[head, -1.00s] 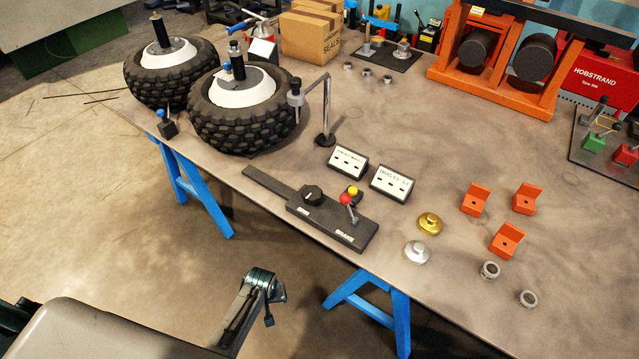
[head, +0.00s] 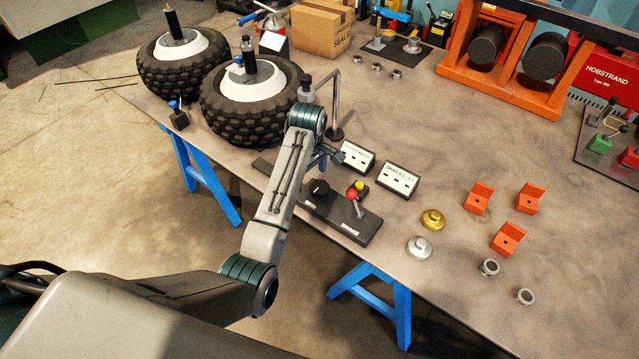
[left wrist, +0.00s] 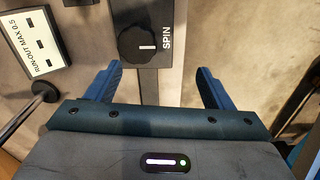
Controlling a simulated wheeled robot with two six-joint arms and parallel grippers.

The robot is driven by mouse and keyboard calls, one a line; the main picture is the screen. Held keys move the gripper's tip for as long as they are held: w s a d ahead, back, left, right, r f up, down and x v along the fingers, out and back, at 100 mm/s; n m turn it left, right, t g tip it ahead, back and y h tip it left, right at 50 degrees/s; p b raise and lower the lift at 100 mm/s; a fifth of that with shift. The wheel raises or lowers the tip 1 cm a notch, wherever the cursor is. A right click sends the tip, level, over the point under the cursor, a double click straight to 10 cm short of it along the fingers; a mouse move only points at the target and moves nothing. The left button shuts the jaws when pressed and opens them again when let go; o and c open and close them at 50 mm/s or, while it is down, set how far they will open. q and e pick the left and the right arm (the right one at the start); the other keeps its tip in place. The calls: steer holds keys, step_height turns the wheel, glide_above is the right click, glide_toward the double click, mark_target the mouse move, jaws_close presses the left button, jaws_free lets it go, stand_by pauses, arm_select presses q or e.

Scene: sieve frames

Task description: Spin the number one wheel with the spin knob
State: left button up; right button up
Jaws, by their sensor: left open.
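The black round spin knob (head: 319,187) sits on a dark control panel (head: 345,222) at the bench's front edge. In the left wrist view the knob (left wrist: 136,42) has a white mark, with "SPIN" printed beside it. Two tyred wheels with white hubs stand at the back left, a nearer wheel (head: 225,115) and a farther wheel (head: 155,80); I cannot read which is number one. My left gripper (head: 328,158) is above the bench near the knob, partly hidden by its wrist. In the left wrist view its open, empty fingers (left wrist: 158,86) are apart from the knob.
A metal post (head: 336,110) rises near the nearer wheel. Orange brackets (head: 479,197) and discs lie to the right.

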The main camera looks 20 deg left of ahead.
mark_target(319, 187)
arm_select(q)
steer(key=w+d+r+n, duration=0.1)
steer(key=w+d+r, duration=0.1)
steer(key=w+r, duration=0.1)
steer(key=f+p, duration=0.1)
steer(key=f, duration=0.4)
steer(key=f+p, duration=0.1)
steer(key=f, duration=0.3)
steer(key=shift+w+a+f+p, duration=0.15)
steer(key=shift+a+f+p, duration=0.05)
steer(key=shift+f+p, duration=0.2)
steer(key=shift+f, duration=0.5)
steer(key=shift+c, duration=0.2)
steer(key=c, duration=0.9)
